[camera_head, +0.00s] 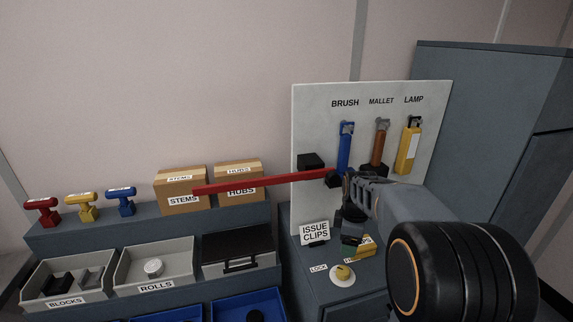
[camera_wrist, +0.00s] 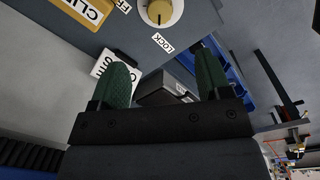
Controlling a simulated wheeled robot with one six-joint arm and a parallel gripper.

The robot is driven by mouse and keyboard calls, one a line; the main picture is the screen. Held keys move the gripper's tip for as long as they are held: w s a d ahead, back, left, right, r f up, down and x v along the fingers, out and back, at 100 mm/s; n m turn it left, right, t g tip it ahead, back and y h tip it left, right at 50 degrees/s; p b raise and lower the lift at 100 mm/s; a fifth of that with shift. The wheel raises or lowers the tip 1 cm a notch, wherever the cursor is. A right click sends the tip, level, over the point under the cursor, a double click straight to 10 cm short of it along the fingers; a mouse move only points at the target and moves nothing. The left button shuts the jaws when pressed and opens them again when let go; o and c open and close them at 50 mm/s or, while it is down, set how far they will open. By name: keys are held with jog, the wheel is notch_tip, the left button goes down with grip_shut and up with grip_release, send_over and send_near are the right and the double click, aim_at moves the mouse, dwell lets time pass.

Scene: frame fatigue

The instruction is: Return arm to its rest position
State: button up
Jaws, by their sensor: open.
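My arm comes in from the right in the head view, and my gripper (camera_head: 350,236) hangs in front of the lower part of the white tool panel (camera_head: 318,120). In the wrist view, the two green fingers of my gripper (camera_wrist: 165,80) stand apart with nothing held between them.
A long red bar (camera_head: 265,183) reaches left from near the panel, close to my gripper. A blue brush (camera_head: 345,150), mallet (camera_head: 380,145) and yellow lamp (camera_head: 409,150) hang above. Boxes (camera_head: 238,175) and bins (camera_head: 153,285) stand left; a grey cabinet (camera_head: 470,130) stands right.

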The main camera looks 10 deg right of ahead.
jog(key=s+a+r+m+t, duration=0.1)
jog(key=s+a+m, duration=0.3)
jog(key=s+m, duration=0.2)
jog(key=s+a+m+t, duration=0.2)
jog(key=s+a+m, duration=0.3)
jog(key=s, duration=0.4)
jog(key=shift+s+r+m, duration=0.15)
jog(key=shift+r+m, duration=0.2)
jog(key=shift+m, duration=0.55)
